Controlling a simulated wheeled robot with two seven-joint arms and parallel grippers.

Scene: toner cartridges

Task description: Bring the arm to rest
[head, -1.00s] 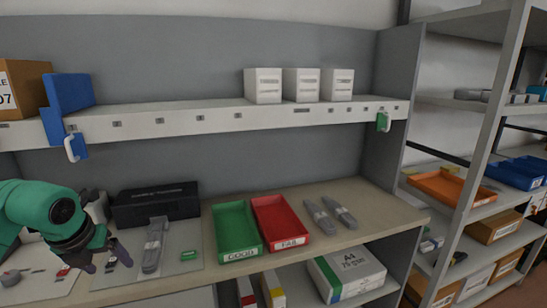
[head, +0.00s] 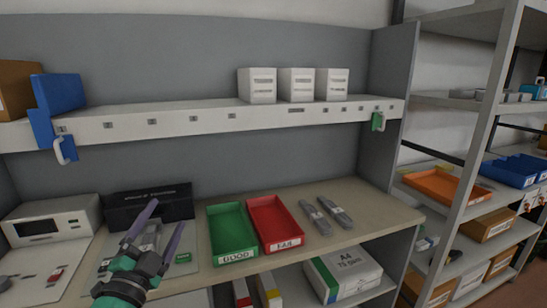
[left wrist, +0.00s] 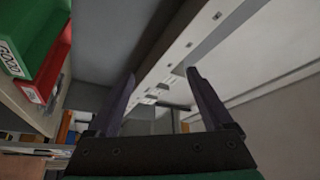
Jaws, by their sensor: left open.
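My left gripper (head: 158,230) is open and empty in the head view, its two long purple-grey fingers pointing up and apart. It is in front of the black box and the grey mat at the left of the bench. Its fingers also show in the left wrist view (left wrist: 160,88), with nothing between them. A grey toner cartridge (head: 147,236) on the mat is partly hidden behind the fingers. Two grey cartridges (head: 317,218) (head: 337,212) lie on the bench right of the trays. My right gripper is not in view.
A green GOOD tray (head: 232,234) and a red FAIL tray (head: 275,224) stand empty on the bench. They also show at the left wrist view's upper left. A white device (head: 52,222) stands at left. The shelf (head: 190,122) overhangs the bench and holds white boxes (head: 297,85).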

